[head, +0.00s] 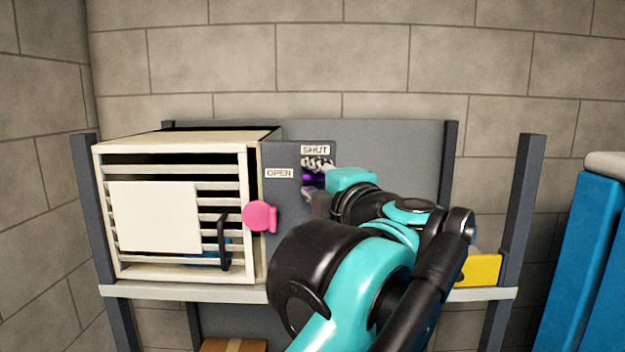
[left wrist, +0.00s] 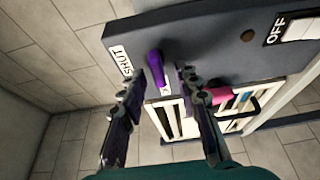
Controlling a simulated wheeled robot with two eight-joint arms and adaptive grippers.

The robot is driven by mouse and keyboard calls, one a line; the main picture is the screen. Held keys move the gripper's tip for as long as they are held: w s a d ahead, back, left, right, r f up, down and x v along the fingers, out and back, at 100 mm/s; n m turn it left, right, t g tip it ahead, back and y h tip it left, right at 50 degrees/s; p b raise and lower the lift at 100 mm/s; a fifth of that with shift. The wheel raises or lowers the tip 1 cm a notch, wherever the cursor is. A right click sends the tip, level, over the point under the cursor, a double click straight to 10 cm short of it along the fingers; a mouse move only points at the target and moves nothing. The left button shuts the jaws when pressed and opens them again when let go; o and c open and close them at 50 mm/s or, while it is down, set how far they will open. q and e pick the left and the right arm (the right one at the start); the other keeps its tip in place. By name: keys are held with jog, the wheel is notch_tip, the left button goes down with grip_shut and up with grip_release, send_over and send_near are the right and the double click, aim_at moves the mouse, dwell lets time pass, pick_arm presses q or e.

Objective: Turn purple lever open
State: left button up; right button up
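The purple lever (head: 314,179) is on a dark grey panel (head: 285,215), between the SHUT label (head: 315,149) above and the OPEN label (head: 279,173) to the left. My gripper covers most of it in the head view. In the left wrist view the purple lever (left wrist: 156,68) shows as a rounded handle between the fingers of my left gripper (left wrist: 160,80). The fingers are spread on either side of it, with gaps visible; I cannot tell whether they touch it. In the head view my left gripper (head: 314,178) is in front of the panel. My right gripper is in neither view.
Left of the panel is a cream slatted box (head: 105,215) with a white sheet and black handle. A pink knob (head: 260,216) sticks out beside it. A yellow item (head: 481,270) sits right on the shelf. An OFF label (left wrist: 273,37) shows on the panel.

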pick_arm(q)
jog(key=v, duration=1.1)
jog(key=shift+s+d, duration=0.15)
jog(key=shift+s, duration=0.1)
jog(key=w+r+m+t+h, duration=0.1)
jog(key=w+m+t+h, duration=0.3)
jog(key=w+m, duration=0.1)
jog(key=a+f+m+g+h, duration=0.25)
jog(key=f+m+h, duration=0.25)
jog(key=f+m, duration=0.5)
jog(key=a+f+m+g+h, duration=0.1)
jog(key=f+m+g+h, duration=0.35)
jog(key=f, duration=0.85)
jog(key=s+a+f+m+g+y, duration=0.15)
jog(key=s+a+f, duration=0.35)
jog(key=f, duration=0.5)
jog(key=s+a+f+m+g+y, duration=0.1)
jog(key=s+a+f+g+y, duration=0.25)
jog(key=a+f, duration=0.45)
jog(key=s+a+f+m+g+y, duration=0.15)
jog(key=s+a+f, duration=0.35)
jog(key=f, duration=0.6)
notch_tip(320, 180, down, 39)
jog(key=b, duration=3.9)
jog(key=shift+a+n, duration=0.25)
jog(key=shift+n, duration=0.2)
